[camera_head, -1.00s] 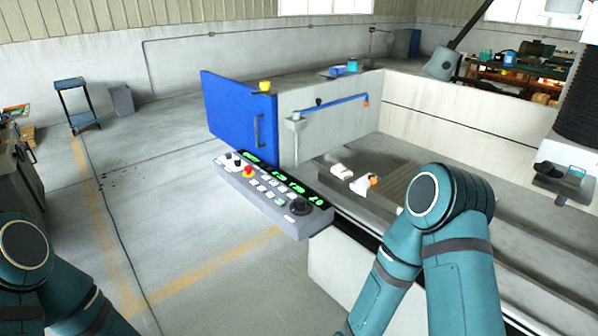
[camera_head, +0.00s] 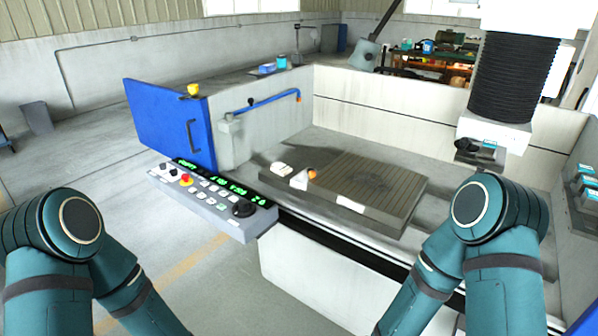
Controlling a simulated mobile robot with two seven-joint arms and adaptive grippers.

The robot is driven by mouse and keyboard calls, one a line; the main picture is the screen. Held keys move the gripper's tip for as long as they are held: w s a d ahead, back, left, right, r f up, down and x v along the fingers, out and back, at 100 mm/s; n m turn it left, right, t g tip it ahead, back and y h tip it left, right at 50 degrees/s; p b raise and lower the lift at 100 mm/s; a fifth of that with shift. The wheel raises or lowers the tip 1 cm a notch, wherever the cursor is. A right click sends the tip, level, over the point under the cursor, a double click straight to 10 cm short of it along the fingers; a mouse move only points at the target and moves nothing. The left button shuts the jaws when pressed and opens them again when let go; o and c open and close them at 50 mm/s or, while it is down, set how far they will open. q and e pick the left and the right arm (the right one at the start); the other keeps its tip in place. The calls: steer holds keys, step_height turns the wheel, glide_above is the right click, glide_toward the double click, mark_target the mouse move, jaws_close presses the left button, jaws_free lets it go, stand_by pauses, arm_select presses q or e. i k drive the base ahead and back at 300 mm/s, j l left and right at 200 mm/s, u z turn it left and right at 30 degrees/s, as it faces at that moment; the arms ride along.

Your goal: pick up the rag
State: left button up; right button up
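I cannot make out a rag for certain. A small blue item (camera_head: 267,69) lies on top of the machine's back wall, beside a teal cup (camera_head: 282,62); it is too small to tell what it is. Small white things (camera_head: 281,168) lie at the left end of the slotted work plate (camera_head: 375,183), one with an orange part (camera_head: 311,173). A flat white piece (camera_head: 350,203) is at the plate's front edge. Only bent links of my two arms show, low left and low right. Both grippers are out of view.
A control panel (camera_head: 213,199) with a red knob juts out at the front left, below an open blue door (camera_head: 168,122). A machine head with black bellows (camera_head: 514,77) hangs at the right. Open floor lies left; a cluttered bench (camera_head: 430,60) stands behind.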

mark_target(279, 168)
steer(key=i+j+z, duration=0.1)
steer(key=z, duration=0.3)
steer(key=i+j+z, duration=0.1)
steer(key=z, duration=0.25)
steer(key=i+j+z, duration=0.15)
steer(key=z, duration=0.25)
steer(key=i+j+z, duration=0.1)
steer(key=j, duration=0.2)
steer(key=i+j+z, duration=0.15)
steer(key=j, duration=0.2)
steer(key=i+j+z, duration=0.1)
steer(key=j, duration=0.2)
